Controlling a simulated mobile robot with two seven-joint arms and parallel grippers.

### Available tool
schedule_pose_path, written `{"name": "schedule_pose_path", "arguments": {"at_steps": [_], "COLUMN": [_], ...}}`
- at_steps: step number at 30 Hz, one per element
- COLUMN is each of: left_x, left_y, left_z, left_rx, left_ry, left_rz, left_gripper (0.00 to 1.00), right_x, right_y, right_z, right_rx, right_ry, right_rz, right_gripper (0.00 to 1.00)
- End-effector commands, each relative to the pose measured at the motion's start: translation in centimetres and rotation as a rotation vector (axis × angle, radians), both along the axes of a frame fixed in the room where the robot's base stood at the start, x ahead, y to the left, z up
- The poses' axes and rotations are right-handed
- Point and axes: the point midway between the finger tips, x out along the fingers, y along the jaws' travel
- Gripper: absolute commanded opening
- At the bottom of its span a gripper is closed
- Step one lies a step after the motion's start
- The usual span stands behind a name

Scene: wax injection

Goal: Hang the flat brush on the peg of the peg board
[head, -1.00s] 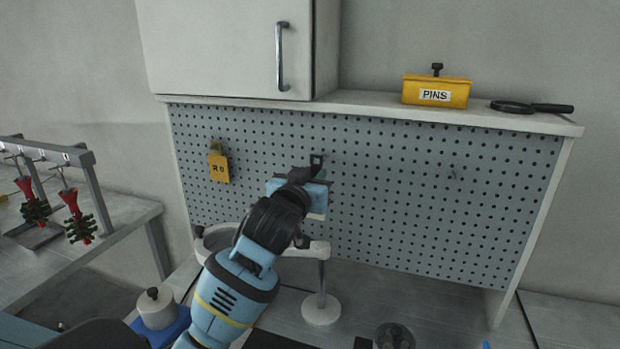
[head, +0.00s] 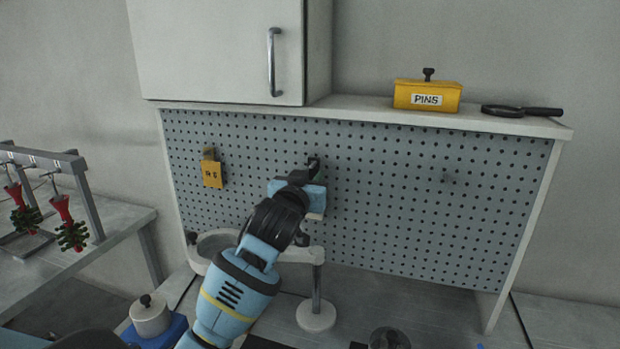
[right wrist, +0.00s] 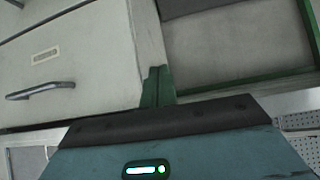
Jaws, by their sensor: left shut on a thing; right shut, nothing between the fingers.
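The perforated grey peg board (head: 385,205) stands upright at the back of the bench. A small peg (head: 448,178) sticks out of it right of centre, with nothing on it. My left gripper (head: 308,180) is in front of the board, left of that peg. It is shut on a dark piece with a hole near its top, apparently the handle end of the flat brush (head: 314,163). The rest of the brush is hidden by my gripper and arm. My right gripper (right wrist: 155,86) shows only in the right wrist view, shut and empty, before a drawer front.
The board's right half is clear.

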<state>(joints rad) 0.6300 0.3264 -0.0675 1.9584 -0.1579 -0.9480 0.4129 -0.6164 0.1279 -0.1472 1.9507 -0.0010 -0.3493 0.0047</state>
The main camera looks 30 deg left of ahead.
Motion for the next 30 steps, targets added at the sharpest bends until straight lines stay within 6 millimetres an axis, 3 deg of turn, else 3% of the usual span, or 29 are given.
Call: {"name": "schedule_pose_path", "arguments": {"at_steps": [14,15,20,30], "left_x": [0.02,0.02,0.02,-0.15], "left_y": [-0.03,-0.03,-0.03,-0.09], "left_z": [-0.19,-0.19,-0.21,-0.26], "left_rx": [0.0,0.0,0.0,0.0], "left_ry": [0.004,0.004,0.004,0.005], "left_rz": [0.0,0.0,0.0,-0.001], "left_gripper": [0.0,0.24,0.45,0.46], "right_x": [-0.02,-0.02,-0.03,-0.05], "right_y": [0.01,0.01,0.01,0.01], "right_z": [-0.04,-0.04,-0.04,-0.07], "right_rx": [0.0,0.0,0.0,0.0], "right_ry": [0.001,0.001,0.001,0.002], "right_rz": [0.0,0.0,0.0,0.0], "right_gripper": [0.0,0.0,0.0,0.0]}}
